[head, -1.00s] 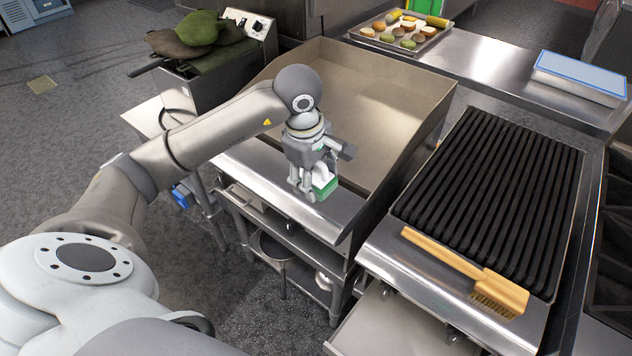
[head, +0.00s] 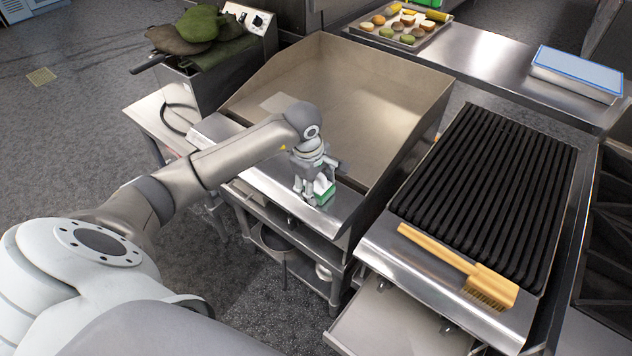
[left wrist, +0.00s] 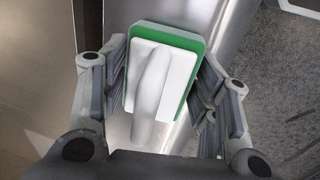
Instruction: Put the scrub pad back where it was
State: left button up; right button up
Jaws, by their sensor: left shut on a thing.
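The scrub pad (head: 325,192) has a green pad under a white plate with a white handle. In the left wrist view the scrub pad (left wrist: 183,84) sits between the fingers, its handle pointing back toward the wrist. My left gripper (head: 312,193) is shut on it, at the front steel ledge of the flat griddle (head: 345,98). In the left wrist view the fingers of my left gripper (left wrist: 168,95) flank the pad on both sides. I cannot tell whether the pad touches the ledge. My right gripper is not in view.
A ridged grill (head: 490,190) stands to the right, with a wooden brush (head: 460,266) on its front ledge. A tray of food (head: 400,28) and a blue-topped box (head: 578,72) are on the back counter. Dark green mitts (head: 205,35) lie at the back left.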

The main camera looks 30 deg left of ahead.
pick_arm(q)
jog(key=shift+f, duration=0.2)
jog(key=o, duration=0.9)
jog(key=shift+r, duration=0.1)
jog(key=shift+r, duration=0.35)
notch_tip(320, 180, up, 11)
jog(key=s+b, duration=0.2)
jog(key=shift+r, duration=0.2)
jog(key=shift+s, duration=0.1)
